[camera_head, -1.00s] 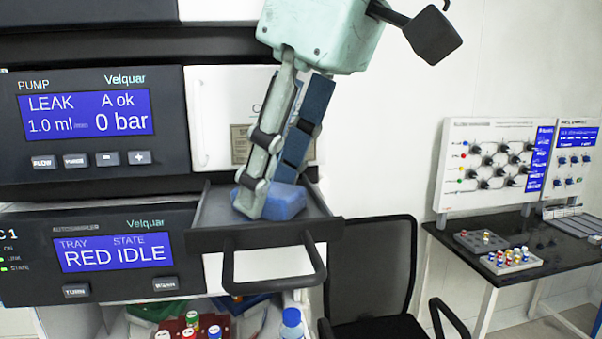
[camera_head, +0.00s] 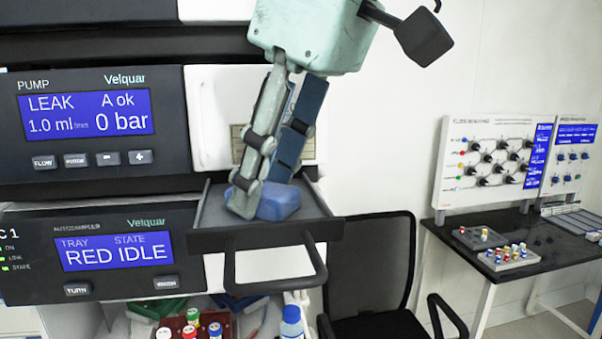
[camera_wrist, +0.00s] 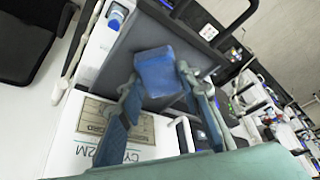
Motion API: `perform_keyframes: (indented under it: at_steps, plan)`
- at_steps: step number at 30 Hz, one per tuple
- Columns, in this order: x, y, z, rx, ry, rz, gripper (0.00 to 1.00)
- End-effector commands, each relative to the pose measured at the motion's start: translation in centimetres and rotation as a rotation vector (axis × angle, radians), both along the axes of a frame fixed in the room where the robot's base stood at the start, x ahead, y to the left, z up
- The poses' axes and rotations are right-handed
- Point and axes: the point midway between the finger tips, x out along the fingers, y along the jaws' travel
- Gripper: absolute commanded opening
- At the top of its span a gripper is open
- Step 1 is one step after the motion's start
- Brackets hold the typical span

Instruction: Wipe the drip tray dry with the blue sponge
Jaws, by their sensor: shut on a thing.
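The blue sponge (camera_head: 279,202) is held between the fingers of my gripper (camera_head: 258,197), down at the surface of the drip tray. The sponge also shows in the wrist view (camera_wrist: 158,73), gripped between the two fingertips. The drip tray (camera_head: 318,207) is a dark grey, shallow pulled-out tray with a black front and a bar handle (camera_head: 275,285). The sponge appears to touch the tray floor, in its middle part. I cannot tell from here whether the tray floor is wet.
The pump panel (camera_head: 95,120) reads LEAK, 0 bar. The autosampler panel (camera_head: 95,255) reads RED IDLE. A white cabinet front stands behind the tray. Below are capped bottles (camera_head: 192,318). A black chair (camera_head: 375,265) stands to the right, and a bench (camera_head: 500,240) with vial racks beyond.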

Motion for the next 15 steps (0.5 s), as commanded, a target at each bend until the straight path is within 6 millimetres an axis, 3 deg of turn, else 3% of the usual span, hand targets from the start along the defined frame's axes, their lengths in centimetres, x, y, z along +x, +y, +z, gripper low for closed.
perform_keyframes:
  at_steps: [7,15]
  plan:
    - [-0.4,1.6,-0.1,0.000,0.001,0.003,0.12]
    - [0.0,0.1,0.0,0.000,0.002,-0.001,0.12]
